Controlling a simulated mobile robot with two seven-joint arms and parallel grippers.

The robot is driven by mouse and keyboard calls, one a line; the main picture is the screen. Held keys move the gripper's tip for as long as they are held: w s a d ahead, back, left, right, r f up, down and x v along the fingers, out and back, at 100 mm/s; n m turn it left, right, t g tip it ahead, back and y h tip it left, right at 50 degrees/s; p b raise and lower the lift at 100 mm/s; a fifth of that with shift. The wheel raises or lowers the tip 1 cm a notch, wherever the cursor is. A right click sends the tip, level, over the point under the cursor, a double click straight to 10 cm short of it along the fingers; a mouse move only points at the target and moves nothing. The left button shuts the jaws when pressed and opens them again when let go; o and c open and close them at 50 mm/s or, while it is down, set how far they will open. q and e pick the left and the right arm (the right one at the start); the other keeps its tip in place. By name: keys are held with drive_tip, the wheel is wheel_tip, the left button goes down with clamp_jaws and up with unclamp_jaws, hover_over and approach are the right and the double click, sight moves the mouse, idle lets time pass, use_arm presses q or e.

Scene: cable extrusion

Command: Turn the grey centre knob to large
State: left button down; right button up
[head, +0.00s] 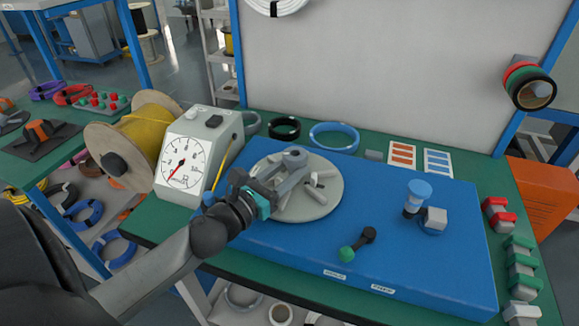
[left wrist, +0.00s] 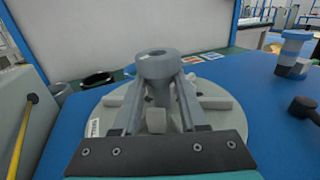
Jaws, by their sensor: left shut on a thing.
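The grey centre knob (head: 296,152) stands up from the middle of a pale round disc (head: 322,205) on the blue board. In the left wrist view the knob (left wrist: 156,66) has a round top with a hole in it. My left gripper (head: 282,169) reaches in from the left, and its two fingers (left wrist: 157,88) lie on both sides of the knob, shut on it. The disc carries short pale bars around the knob and a small label (left wrist: 95,128), too small to read. My right gripper is out of view.
A dial gauge box (head: 187,162) and a yellow cable spool (head: 145,130) stand to the left. Cable rings lie behind the disc. Red and green clamps line the right edge.

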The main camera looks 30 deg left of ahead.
use_arm(q)
drive_tip(key=n+y, duration=0.1)
drive_tip(key=y+p, duration=0.1)
drive_tip(key=n+y+p, duration=0.1)
drive_tip(key=shift+d+r+n+y, duration=0.1)
drive_tip(key=shift+d+n+y, duration=0.2)
drive_tip(key=shift+y, duration=0.1)
drive_tip(key=shift+n+y, duration=0.6)
drive_tip(key=shift+y, duration=0.3)
drive_tip(key=n+g+y, duration=0.1)
drive_tip(key=y, duration=0.2)
drive_tip(key=shift+d+n, duration=0.2)
drive_tip(key=shift+n, duration=0.2)
drive_tip(key=shift+n+y+b, duration=0.3)
drive_tip(key=shift+b, duration=0.05)
drive_tip(key=shift+w+n+g+y+b, duration=0.1)
drive_tip(key=shift+n+g+y+b, duration=0.4)
drive_tip(key=shift+y, duration=0.5)
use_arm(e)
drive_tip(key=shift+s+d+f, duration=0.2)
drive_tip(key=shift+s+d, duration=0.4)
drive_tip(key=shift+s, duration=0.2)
use_arm(q)
drive_tip(key=c, duration=0.7)
unclamp_jaws()
